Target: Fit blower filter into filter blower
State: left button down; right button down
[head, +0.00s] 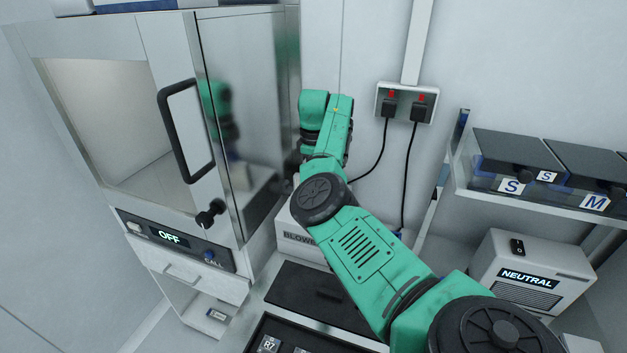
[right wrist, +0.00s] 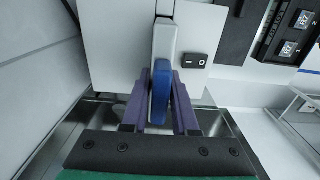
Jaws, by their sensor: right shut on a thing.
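The blower (head: 297,238) is a white box with a partly covered "BLOWE" label, behind my right arm in the head view. In the right wrist view it seems to be the white panel (right wrist: 112,45) with a black rocker switch. My right gripper (right wrist: 161,98) has its purple fingers shut on the blue end of a narrow piece (right wrist: 161,72), seemingly the blower filter, whose light grey part points to the panel. I cannot tell whether it sits in the blower or in front of it. The arm hides this gripper in the head view. My left gripper is not in view.
A steel cabinet (head: 222,130) with a black handle and "OFF" display stands left of the blower. A dark mat (head: 300,290) and black tray (head: 262,325) lie in front. A "NEUTRAL" box (head: 530,275) and a bin shelf (head: 540,205) are right. Cables hang from a socket (head: 405,103).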

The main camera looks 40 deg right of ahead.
jog(key=shift+f+b, duration=2.85)
jog(key=shift+f, duration=0.2)
dwell(2.6)
jog(key=shift+r, duration=0.2)
dwell(0.6)
jog(key=c, duration=0.9)
grip_release()
jog(key=shift+r+p, duration=0.8)
jog(key=shift+r, duration=0.25)
jog(key=o, duration=0.6)
